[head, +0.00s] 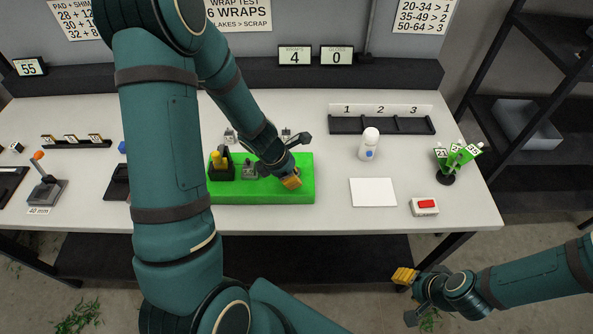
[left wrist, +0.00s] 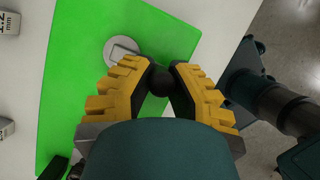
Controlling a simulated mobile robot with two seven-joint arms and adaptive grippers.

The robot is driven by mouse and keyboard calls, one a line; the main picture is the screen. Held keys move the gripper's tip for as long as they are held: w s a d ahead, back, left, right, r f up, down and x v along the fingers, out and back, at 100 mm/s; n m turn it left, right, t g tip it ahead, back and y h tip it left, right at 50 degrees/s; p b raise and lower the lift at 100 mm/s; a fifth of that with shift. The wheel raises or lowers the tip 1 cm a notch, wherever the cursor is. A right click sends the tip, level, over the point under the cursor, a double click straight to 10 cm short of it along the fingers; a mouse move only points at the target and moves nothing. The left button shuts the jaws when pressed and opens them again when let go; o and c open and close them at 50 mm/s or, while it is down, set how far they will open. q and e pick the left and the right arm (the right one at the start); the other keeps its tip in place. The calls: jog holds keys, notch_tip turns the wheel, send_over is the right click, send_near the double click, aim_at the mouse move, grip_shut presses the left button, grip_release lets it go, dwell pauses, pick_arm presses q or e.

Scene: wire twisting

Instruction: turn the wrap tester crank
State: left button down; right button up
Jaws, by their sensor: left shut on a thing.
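The wrap tester stands on a bright green base (head: 262,194) on the table, and the base also shows in the left wrist view (left wrist: 75,80). My left gripper (head: 291,181) is low over the right part of the base. In the left wrist view my left gripper (left wrist: 160,82) has its yellow fingers closed on a round black crank knob (left wrist: 159,78). A grey disc (left wrist: 122,50) sits on the base beside the fingers. The rest of the crank is hidden. My right gripper (head: 405,285) is off the table's front edge; its finger gap is unclear.
The counter signs read 4 (head: 295,55) for wraps and 0 (head: 337,55). A black unit with yellow parts (head: 220,164) stands on the base's left. Clear tabletop surrounds the card.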

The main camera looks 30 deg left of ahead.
pick_arm(q)
jog(key=m+p, duration=0.1)
jog(key=m, duration=0.1)
jog(key=a+m+g+p, duration=0.1)
jog(key=shift+s+a+m+h, duration=0.2)
jog(key=shift+m+h, duration=0.2)
jog(key=m, duration=0.1)
jog(key=a+m+g+p, duration=0.1)
jog(key=m, duration=0.1)
jog(key=shift+a+m+g, duration=0.15)
jog(key=shift+m+g, duration=0.15)
jog(key=m, duration=0.1)
jog(key=a+m+g, duration=0.1)
jog(key=m, duration=0.2)
jog(key=shift+w+a+g, duration=0.3)
jog(key=shift+w, duration=0.05)
jog(key=m, duration=0.2)
jog(key=a+m+g, duration=0.1)
jog(key=shift+w+m, duration=0.4)
jog(key=shift+w+a+m+g+y, duration=0.2)
jog(key=shift+w+m+g, duration=0.1)
jog(key=shift+m, duration=0.4)
jog(key=shift+w+a+m+g+y, duration=0.1)
jog(key=shift+w+m+g+y, duration=0.15)
jog(key=shift+m, duration=0.45)
jog(key=shift+s, duration=0.1)
jog(key=c, duration=0.9)
grip_release()
jog(key=shift+o, duration=0.2)
jog(key=shift+r, duration=0.1)
